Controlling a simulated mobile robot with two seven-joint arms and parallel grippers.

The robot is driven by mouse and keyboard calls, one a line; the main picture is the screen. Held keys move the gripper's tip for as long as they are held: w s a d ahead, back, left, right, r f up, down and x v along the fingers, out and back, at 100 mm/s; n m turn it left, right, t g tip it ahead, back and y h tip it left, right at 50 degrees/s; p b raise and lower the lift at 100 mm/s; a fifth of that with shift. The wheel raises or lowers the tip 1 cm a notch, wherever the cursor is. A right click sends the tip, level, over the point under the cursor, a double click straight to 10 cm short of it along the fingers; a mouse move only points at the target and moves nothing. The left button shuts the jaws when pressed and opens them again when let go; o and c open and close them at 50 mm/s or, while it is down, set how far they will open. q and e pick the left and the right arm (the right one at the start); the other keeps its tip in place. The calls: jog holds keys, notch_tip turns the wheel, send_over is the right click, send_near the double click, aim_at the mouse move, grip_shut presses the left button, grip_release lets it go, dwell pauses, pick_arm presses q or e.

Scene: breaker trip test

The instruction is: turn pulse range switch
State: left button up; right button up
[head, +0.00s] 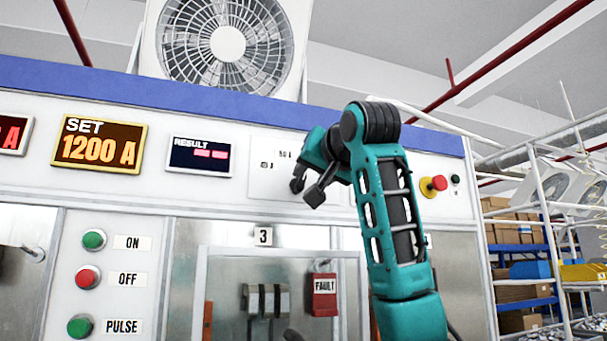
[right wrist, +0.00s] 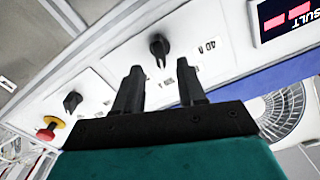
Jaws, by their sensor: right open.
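My right gripper (head: 306,191) is in front of a white switch plate (head: 268,180) on the panel, right of the RESULT display. In the right wrist view my gripper (right wrist: 160,85) is open, its two dark fingers apart with nothing between them. A black rotary knob (right wrist: 159,45) with small labels beside it lies ahead of the gap between the fingers, apart from them. A second black knob (right wrist: 72,101) sits on the neighbouring plate. I cannot read which is the pulse range switch. In the head view my gripper and arm hide both knobs. My left gripper is not in view.
A red emergency button (head: 434,186) on yellow sits right of my arm. The SET display (head: 98,144) reads 1200 A. ON, OFF and PULSE buttons (head: 78,327) are at lower left. A red FAULT tag (head: 324,294) hangs below the gripper. A fan (head: 184,40) stands above.

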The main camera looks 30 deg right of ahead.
aim_at(303, 181)
jog(key=p+x, duration=0.1)
jog(key=x, duration=0.4)
jog(key=shift+w, duration=0.1)
grip_shut()
dwell(0.3)
